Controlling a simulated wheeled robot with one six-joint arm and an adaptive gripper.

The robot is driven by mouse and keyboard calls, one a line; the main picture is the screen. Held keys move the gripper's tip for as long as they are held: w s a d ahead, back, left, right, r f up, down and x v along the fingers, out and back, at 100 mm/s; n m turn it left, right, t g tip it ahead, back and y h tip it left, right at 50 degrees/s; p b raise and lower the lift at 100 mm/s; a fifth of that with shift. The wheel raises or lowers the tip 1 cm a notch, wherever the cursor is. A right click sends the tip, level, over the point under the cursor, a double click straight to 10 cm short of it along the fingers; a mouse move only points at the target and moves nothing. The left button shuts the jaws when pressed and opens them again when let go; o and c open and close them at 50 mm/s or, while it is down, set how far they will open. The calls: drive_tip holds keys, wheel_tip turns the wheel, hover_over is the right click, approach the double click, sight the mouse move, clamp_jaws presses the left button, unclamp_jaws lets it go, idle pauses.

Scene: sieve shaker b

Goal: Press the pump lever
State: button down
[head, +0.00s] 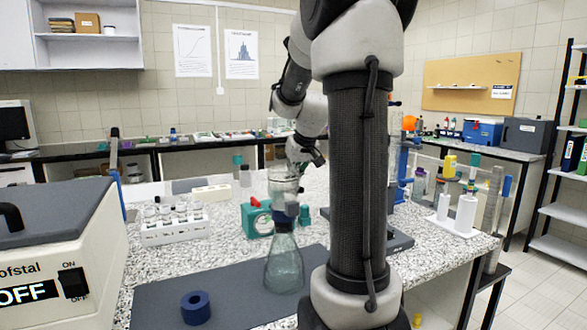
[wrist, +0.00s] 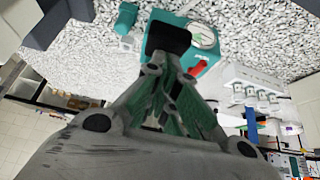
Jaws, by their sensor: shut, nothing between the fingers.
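The pump is a small teal box (head: 258,220) with a round dial and a red lever (head: 255,202), standing on the speckled bench behind the glass flask. In the wrist view the teal pump (wrist: 209,58) lies past my fingertips, with its red lever (wrist: 198,68) just right of them. My gripper (wrist: 168,40) is shut and empty, its dark tips overlapping the pump's edge in the picture; I cannot tell whether they touch. In the head view my gripper (head: 303,163) is up and to the right of the pump, its tips partly behind the glass funnel.
A glass flask (head: 284,268) with a funnel on top stands on the dark mat (head: 240,313), close in front of the pump. A blue ring (head: 195,307) lies on the mat. A white rack (head: 172,232) of jars stands left of the pump. White cylinders (head: 465,214) stand at the right.

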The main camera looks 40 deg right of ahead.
drive_tip(key=f, duration=0.2)
drive_tip(key=s+f, duration=0.1)
drive_tip(key=f, duration=0.1)
drive_tip(key=s+f, duration=0.1)
drive_tip(key=f, duration=0.1)
drive_tip(key=shift+s+a+f, duration=0.15)
drive_tip(key=shift+a+f, duration=0.05)
drive_tip(key=shift+a, duration=0.1)
wheel_tip(320, 180, up, 4)
drive_tip(key=shift+r, duration=0.2)
drive_tip(key=s+a+r, duration=0.2)
drive_tip(key=s+r, duration=0.4)
drive_tip(key=s, duration=0.1)
drive_tip(key=shift+s, duration=0.4)
drive_tip(key=shift+r, duration=0.1)
